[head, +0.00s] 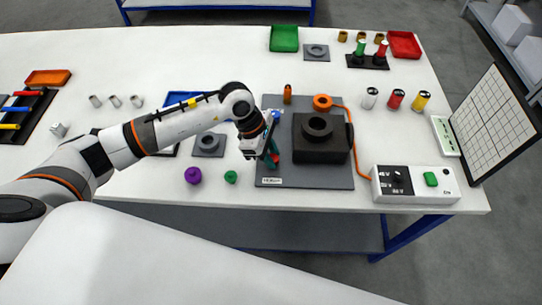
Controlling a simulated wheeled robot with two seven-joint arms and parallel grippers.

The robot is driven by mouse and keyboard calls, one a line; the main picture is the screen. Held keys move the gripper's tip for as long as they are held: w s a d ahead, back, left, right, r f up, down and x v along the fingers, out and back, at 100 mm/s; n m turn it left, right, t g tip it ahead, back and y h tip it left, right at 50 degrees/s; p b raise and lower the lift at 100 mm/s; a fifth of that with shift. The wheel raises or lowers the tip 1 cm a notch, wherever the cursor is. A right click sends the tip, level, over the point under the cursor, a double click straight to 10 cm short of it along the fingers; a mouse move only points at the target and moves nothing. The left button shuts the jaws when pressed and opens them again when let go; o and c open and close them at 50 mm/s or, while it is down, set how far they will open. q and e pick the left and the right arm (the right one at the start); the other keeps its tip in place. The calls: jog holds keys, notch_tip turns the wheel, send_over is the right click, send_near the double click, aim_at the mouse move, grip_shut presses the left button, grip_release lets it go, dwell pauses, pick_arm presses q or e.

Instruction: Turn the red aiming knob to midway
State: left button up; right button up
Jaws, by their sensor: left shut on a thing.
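My left gripper (269,156) reaches in from the left and is shut at the left side of the grey base plate (335,182). A small patch of red, which looks like the aiming knob (275,148), shows at its fingers beside a dark green part. The gripper hides most of the knob, so its turn angle cannot be read. A black block with a round ring (318,128) stands on the plate just right of the gripper. My right gripper is out of view.
A white control box (415,184) with a black dial and green button stands right, joined by an orange cable. A purple knob (193,175) and green knob (230,176) lie front left of the plate. A gridded board (495,122) stands at the right edge.

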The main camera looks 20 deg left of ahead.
pick_arm(q)
jog(key=n+t+b, duration=0.1)
jog(key=n+b, duration=0.1)
jog(key=n, duration=0.1)
jog(key=n+t+b, duration=0.1)
jog(key=n, duration=0.2)
jog(key=shift+s+d+f+n+t+y+b, duration=0.1)
jog(key=shift+n+t+y+b, duration=0.2)
jog(key=shift+y+b, duration=0.1)
jog(key=n+b, duration=0.1)
jog(key=n, duration=0.1)
jog(key=n+t+y+b, duration=0.1)
jog(key=n+b, duration=0.1)
jog(key=shift+s+n+y, duration=0.1)
jog(key=shift+n+y, duration=0.2)
jog(key=shift+r, duration=0.2)
jog(key=o, duration=0.9)
jog(key=shift+o, duration=0.2)
jog(key=b+v, duration=0.1)
jog(key=v, duration=1.1)
jog(key=shift+b, duration=0.3)
jog(key=shift+s+f, duration=0.1)
jog(key=shift+s, duration=0.05)
